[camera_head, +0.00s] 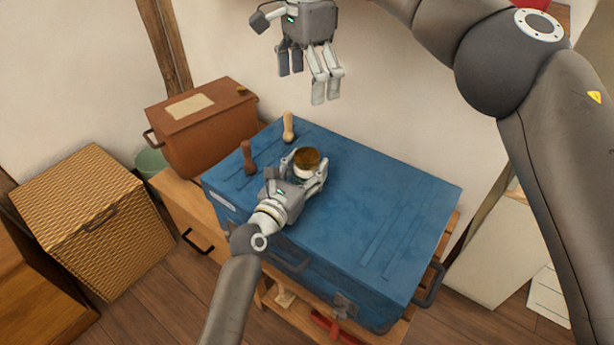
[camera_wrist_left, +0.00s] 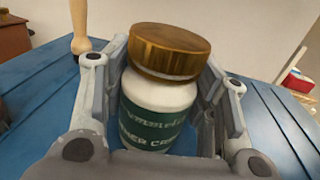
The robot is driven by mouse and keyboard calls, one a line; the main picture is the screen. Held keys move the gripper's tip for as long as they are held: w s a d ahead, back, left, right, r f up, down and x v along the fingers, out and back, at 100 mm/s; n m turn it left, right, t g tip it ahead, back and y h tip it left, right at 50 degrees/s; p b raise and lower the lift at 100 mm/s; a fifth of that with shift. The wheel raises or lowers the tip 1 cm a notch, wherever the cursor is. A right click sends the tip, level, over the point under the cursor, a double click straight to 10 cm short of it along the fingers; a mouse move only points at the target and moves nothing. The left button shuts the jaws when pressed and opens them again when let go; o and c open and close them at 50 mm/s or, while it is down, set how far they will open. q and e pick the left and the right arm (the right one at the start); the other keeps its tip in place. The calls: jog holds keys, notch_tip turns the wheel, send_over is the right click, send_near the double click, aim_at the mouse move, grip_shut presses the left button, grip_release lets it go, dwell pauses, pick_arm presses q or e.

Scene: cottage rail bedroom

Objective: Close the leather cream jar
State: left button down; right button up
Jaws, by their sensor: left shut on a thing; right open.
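The leather cream jar (camera_head: 303,173) stands on top of the blue chest. It is white with a green label, and its body fills the middle of the left wrist view (camera_wrist_left: 158,100). A brown-gold lid (camera_head: 307,158) sits on its mouth; in the left wrist view the lid (camera_wrist_left: 168,50) looks slightly tilted, with a thin pale band under its edge. I cannot tell whether it is screwed tight. My left gripper (camera_head: 308,176) is shut around the jar's body, below the lid. My right gripper (camera_head: 305,82) is open and empty, high above and behind the chest.
The blue chest (camera_head: 390,210) has free room to the right of the jar. Two wooden-handled tools, one dark (camera_head: 249,158) and one light (camera_head: 288,128), stand near its left end. A brown box (camera_head: 205,135) and a wicker hamper (camera_head: 90,220) are further left.

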pick_arm(q)
jog(key=c, duration=0.5)
grip_release()
jog(key=shift+s, duration=0.1)
jog(key=v, duration=1.2)
